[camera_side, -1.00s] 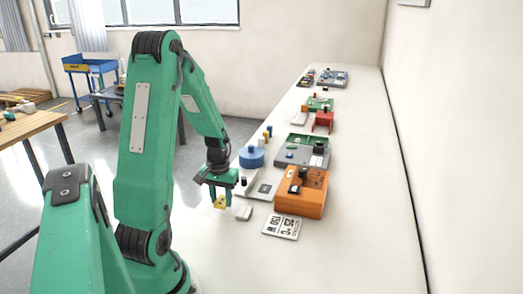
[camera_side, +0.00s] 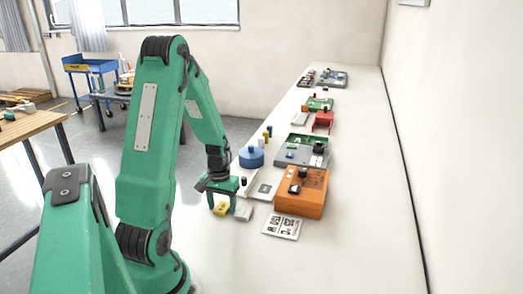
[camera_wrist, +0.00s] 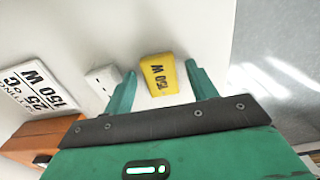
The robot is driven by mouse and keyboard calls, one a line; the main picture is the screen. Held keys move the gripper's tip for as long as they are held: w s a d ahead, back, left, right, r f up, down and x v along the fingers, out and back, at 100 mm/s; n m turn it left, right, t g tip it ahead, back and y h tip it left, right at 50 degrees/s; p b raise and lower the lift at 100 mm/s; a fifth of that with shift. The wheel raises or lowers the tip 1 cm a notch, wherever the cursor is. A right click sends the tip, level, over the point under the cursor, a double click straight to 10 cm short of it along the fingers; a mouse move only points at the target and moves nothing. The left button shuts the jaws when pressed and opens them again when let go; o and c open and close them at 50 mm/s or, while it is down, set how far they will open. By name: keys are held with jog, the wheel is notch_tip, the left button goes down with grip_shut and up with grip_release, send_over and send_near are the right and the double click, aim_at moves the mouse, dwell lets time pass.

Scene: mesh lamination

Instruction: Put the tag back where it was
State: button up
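The yellow tag (camera_side: 220,209) lies on the white bench, near its left edge. In the wrist view the tag (camera_wrist: 158,70) shows black "150 W" lettering. My gripper (camera_side: 222,207) is low over the bench, with its fingers on either side of the tag. In the wrist view my gripper (camera_wrist: 160,70) is open, with a gap between the tag and each finger. A small white block (camera_wrist: 102,80) with a slot is just outside the left finger; it also shows in the side view (camera_side: 243,213).
A white printed card (camera_side: 281,226) lies to the right of the block. An orange box (camera_side: 310,200) stands behind the card. A blue round part (camera_side: 251,159) and a grey tray (camera_side: 290,158) are farther back. The front right of the bench is clear.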

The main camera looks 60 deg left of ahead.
aim_at(222, 208)
jog(key=shift+r, duration=0.1)
notch_tip(222, 208, up, 12)
dwell(1.0)
jog(key=shift+d+r, duration=0.1)
dwell(0.4)
jog(key=d+r+m+t, duration=0.2)
jog(key=d+r+m, duration=0.2)
jog(key=d, duration=0.8)
jog(key=s+d+r+m+t, duration=0.1)
jog(key=d+r+m+t, duration=0.2)
jog(key=d, duration=1)
jog(key=shift+r+m+t, duration=0.3)
jog(key=shift+r+m, duration=0.7)
jog(key=shift+r, duration=1.55)
jog(key=shift+s, duration=0.1)
